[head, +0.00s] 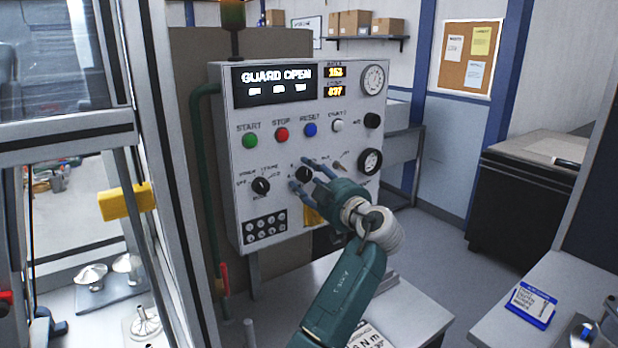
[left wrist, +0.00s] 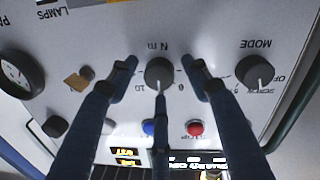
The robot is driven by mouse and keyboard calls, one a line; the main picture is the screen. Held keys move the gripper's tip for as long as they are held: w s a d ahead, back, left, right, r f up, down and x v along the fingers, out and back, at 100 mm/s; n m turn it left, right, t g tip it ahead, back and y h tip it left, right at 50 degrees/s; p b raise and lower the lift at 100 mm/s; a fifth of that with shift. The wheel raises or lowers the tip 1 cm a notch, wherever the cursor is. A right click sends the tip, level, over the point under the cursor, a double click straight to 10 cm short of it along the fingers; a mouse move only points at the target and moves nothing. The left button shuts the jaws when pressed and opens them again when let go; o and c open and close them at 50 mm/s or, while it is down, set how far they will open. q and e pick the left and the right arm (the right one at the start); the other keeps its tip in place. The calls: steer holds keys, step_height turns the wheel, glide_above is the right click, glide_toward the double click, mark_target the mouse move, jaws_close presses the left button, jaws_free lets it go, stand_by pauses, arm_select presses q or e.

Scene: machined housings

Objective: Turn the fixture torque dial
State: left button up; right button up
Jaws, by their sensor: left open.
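The fixture torque dial (head: 304,174) is a round black knob on the lower middle of the grey control panel (head: 225,170). In the left wrist view the dial (left wrist: 159,72) has a light pointer line, with "N m" and scale numbers printed around it. My left gripper (head: 308,177) is open in front of the dial. In the left wrist view its two outer fingers (left wrist: 160,78) reach to either side of the knob, with the third finger below it in the picture. I cannot tell whether any finger touches it. My right gripper is not in view.
Nearby are the black mode knob (head: 261,186), the green start button (head: 250,141), the red stop button (head: 282,134) and a round gauge (head: 369,161). The display (head: 275,82) reads "GUARD OPEN". A framed machine enclosure (head: 170,170) stands close on the left.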

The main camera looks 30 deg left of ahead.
arm_select(q)
steer(key=c, duration=1.2)
steer(key=shift+o, duration=0.2)
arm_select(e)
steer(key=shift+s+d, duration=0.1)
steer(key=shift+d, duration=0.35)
